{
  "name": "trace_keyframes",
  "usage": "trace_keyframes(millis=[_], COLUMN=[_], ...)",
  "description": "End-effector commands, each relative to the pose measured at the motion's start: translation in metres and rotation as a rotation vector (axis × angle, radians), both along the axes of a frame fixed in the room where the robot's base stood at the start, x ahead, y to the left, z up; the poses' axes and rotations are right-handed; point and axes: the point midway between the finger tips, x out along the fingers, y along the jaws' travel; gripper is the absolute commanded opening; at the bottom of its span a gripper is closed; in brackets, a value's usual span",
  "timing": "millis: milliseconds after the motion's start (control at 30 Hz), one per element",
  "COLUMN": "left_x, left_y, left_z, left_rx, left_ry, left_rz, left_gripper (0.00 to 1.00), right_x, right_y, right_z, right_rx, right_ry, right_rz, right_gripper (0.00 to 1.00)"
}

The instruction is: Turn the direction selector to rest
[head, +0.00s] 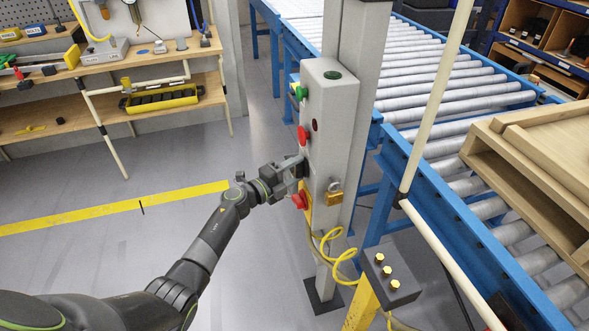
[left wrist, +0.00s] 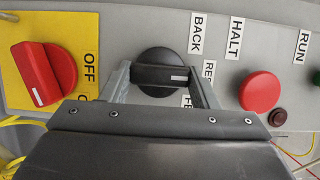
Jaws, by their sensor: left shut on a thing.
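The direction selector (left wrist: 163,68) is a round black knob with a white mark on the grey control box (head: 330,125). In the left wrist view its mark points right, towards a label starting "RE" that a finger partly covers. A "BACK" label (left wrist: 196,33) sits up and right of the knob, and a label starting "FE" is mostly hidden below. My left gripper (head: 299,168) reaches the side of the box and is shut on the knob, one finger on each side. In the head view the gripper hides the knob. My right gripper is not in view.
A red rotary switch (left wrist: 45,75) on a yellow plate marked OFF is beside the gripper. A red button (left wrist: 260,91) by "HALT" lies on its other side. A roller conveyor (head: 445,90) stands behind the box; a yellow pedestal with a button box (head: 392,277) stands in front.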

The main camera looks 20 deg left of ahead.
Motion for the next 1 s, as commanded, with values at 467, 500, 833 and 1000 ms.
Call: trace_keyframes(millis=[467,500,833,1000], left_x=[0.0,0.0,-0.01,-0.034], left_y=[0.0,0.0,0.007,0.024], left_z=[-0.001,0.0,-0.001,-0.002], left_rx=[0.001,0.001,0.002,0.004], left_ry=[0.001,0.001,0.001,0.001], left_rz=[0.0,0.0,0.001,0.002], left_gripper=[0.76,0.76,0.76,0.76], right_x=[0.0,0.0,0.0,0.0], right_y=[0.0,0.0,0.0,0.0], right_z=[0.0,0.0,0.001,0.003], right_rx=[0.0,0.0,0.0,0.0], right_ry=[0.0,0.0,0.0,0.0], right_rz=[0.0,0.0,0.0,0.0], right_gripper=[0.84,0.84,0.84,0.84])
